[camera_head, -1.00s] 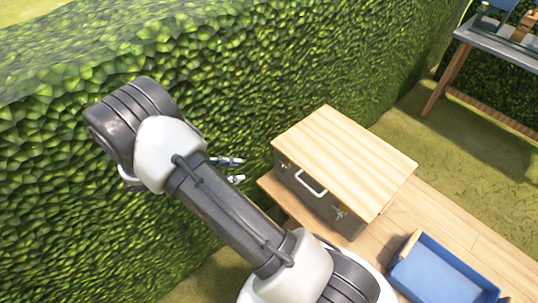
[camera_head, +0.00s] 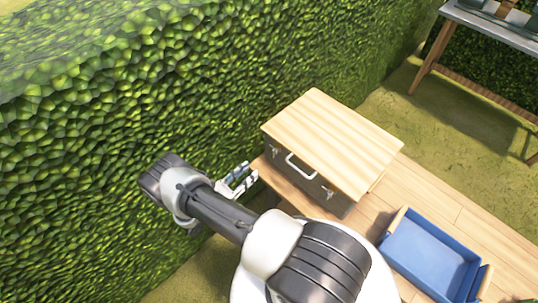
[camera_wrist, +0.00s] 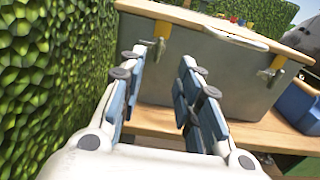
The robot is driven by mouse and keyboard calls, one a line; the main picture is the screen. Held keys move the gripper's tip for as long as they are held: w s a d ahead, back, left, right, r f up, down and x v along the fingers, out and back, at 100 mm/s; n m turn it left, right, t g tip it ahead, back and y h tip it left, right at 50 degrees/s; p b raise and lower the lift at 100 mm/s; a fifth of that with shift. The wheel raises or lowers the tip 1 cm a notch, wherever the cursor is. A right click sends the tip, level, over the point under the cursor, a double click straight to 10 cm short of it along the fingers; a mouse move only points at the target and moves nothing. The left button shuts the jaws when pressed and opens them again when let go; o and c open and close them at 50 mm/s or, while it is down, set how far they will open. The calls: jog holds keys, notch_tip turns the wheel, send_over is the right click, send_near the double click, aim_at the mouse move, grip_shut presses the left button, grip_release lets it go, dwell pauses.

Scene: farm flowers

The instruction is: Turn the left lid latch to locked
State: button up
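A grey box with a wooden lid (camera_head: 335,140) stands on a wooden bench; the lid is down. In the wrist view the box's grey front (camera_wrist: 205,75) faces me. The left latch (camera_wrist: 155,52) is a brass-coloured piece below the lid's edge, beyond my fingers; it shows small in the head view (camera_head: 275,152). The right latch (camera_wrist: 272,73) is also brass-coloured. A white handle (camera_wrist: 230,35) lies between them. My gripper (camera_wrist: 155,85) is open and empty, its fingers apart in front of the box's left part. In the head view my gripper (camera_head: 238,180) is left of the box, apart from it.
A blue tray (camera_head: 435,250) sits on the bench (camera_head: 475,235) right of the box. A tall green hedge (camera_head: 100,100) runs close along the left. A grey-topped table (camera_head: 500,25) stands at the far right.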

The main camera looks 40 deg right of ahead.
aim_at(275, 152)
jog(key=d, duration=1.1)
jog(key=shift+w+d+b, duration=0.25)
jog(key=shift+w+b, duration=0.05)
jog(key=shift+w, duration=0.15)
jog(key=shift+c, duration=0.2)
grip_shut()
